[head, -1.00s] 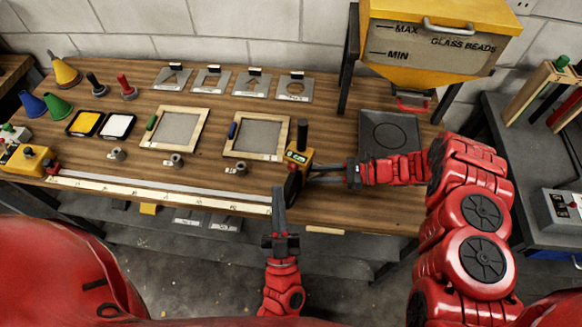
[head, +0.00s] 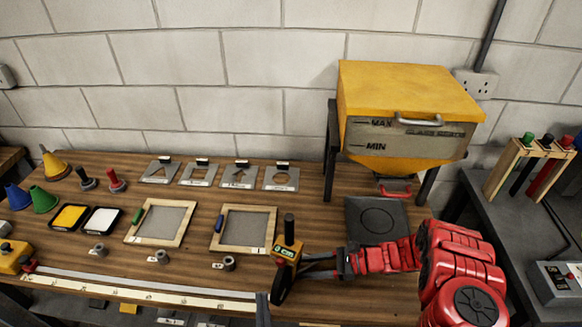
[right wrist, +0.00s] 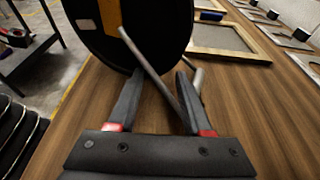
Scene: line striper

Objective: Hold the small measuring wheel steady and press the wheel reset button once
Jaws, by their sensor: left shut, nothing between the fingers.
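The small measuring wheel (head: 286,252) stands upright near the front edge of the bench. It has a black handle on top, a yellow body with a display that seems to read 0 cm, and a black wheel below. The dark wheel disc (right wrist: 150,30) fills the top of the right wrist view, with thin grey rods beside it. My right gripper (head: 305,264) is at the wheel's right side, its fingers apart, with a grey rod crossing between them. My left gripper (head: 262,300) is shut and empty below left of the wheel, mostly cut off. I cannot make out the reset button.
A long pale ruler (head: 150,287) lies along the front edge. Framed screens (head: 246,229) and small grey rings (head: 228,263) lie left of the wheel. A dark tray (head: 376,220) lies behind my right arm, under the yellow glass-bead hopper (head: 405,105).

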